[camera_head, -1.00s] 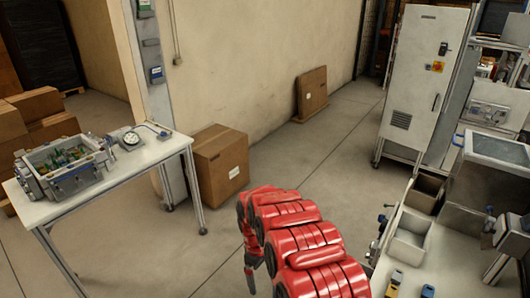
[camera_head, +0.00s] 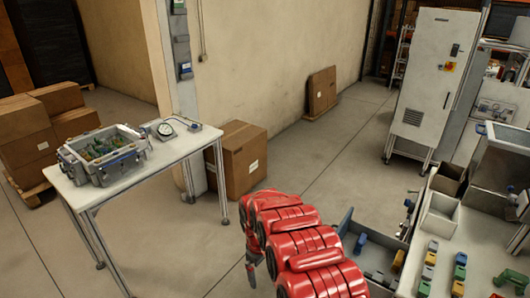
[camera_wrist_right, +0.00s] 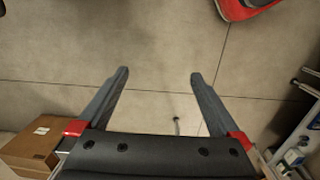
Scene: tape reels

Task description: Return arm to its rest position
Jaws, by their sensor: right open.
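My right arm, red and segmented, rises from the bottom of the head view and reaches forward above the floor. Its gripper (camera_head: 252,271) hangs down at the arm's far end, small and partly hidden by the arm. In the right wrist view the right gripper (camera_wrist_right: 158,85) shows two dark fingers spread wide apart. Nothing is between them but bare floor (camera_wrist_right: 160,60). My left gripper is in neither view.
A white table (camera_head: 130,172) with a grey bin (camera_head: 85,172) and a gauge stands at left. Cardboard boxes (camera_head: 238,165) stand by the wall. At right is a workbench (camera_head: 450,232) with trays and coloured parts, and a white cabinet (camera_head: 425,85). Floor between is clear.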

